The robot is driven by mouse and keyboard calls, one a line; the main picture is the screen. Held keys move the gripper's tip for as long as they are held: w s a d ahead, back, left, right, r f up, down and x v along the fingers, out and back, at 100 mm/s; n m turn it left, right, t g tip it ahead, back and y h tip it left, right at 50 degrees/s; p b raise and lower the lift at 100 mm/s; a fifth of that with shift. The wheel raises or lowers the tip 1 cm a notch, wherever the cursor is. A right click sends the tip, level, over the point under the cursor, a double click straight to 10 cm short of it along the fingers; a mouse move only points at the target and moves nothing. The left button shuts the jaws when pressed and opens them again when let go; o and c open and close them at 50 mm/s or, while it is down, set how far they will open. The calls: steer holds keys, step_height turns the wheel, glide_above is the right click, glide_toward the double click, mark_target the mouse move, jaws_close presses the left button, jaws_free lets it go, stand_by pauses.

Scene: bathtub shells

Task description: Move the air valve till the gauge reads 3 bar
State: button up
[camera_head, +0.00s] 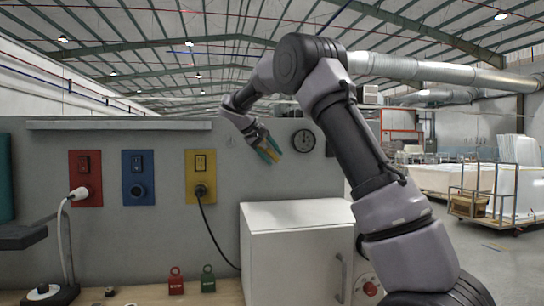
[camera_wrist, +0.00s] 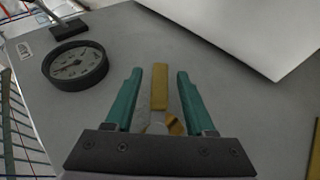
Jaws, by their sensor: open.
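The air valve has a yellow lever (camera_wrist: 160,88) with a round pale hub at its base, on the grey wall panel. In the wrist view my gripper (camera_wrist: 158,84) is open, with one teal finger on each side of the lever; a gap shows on both sides. In the head view my gripper (camera_head: 270,149) is at the panel, and a bit of yellow shows between its fingers. The round gauge (camera_head: 303,141) is just right of it, with a black rim and pale dial. It also shows in the wrist view (camera_wrist: 75,66); its reading is too small to tell.
A white cabinet (camera_head: 297,252) juts out below the gripper. Red (camera_head: 86,178), blue (camera_head: 138,177) and yellow (camera_head: 201,176) socket plates are on the panel to the left. Red (camera_head: 176,285) and green (camera_head: 208,284) padlocks stand on the bench. A dark block (camera_wrist: 69,29) is beside the gauge.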

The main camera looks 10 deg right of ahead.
steer(key=v, duration=1)
steer(key=shift+s+a+r, duration=0.15)
steer(key=shift+a+r, duration=0.1)
steer(key=shift+r, duration=0.05)
steer(key=s+d+f+m+g+y, duration=0.15)
steer(key=s+d+y, duration=0.35)
steer(key=s+d, duration=0.65)
steer(key=s+f+m+t+y, duration=0.1)
steer(key=s+f, duration=0.2)
steer(key=s, duration=0.5)
steer(key=s+f+m+t+y, duration=0.1)
steer(key=s+f, duration=0.3)
steer(key=s, duration=0.4)
steer(key=s+a+f+m+t+y, duration=0.1)
steer(key=s+f+m+y, duration=0.1)
steer(key=s, duration=0.7)
step_height(320, 180, down, 2)
steer(key=shift+f+t+y, duration=0.1)
steer(key=shift+t+y, duration=0.25)
steer(key=shift+y, duration=0.25)
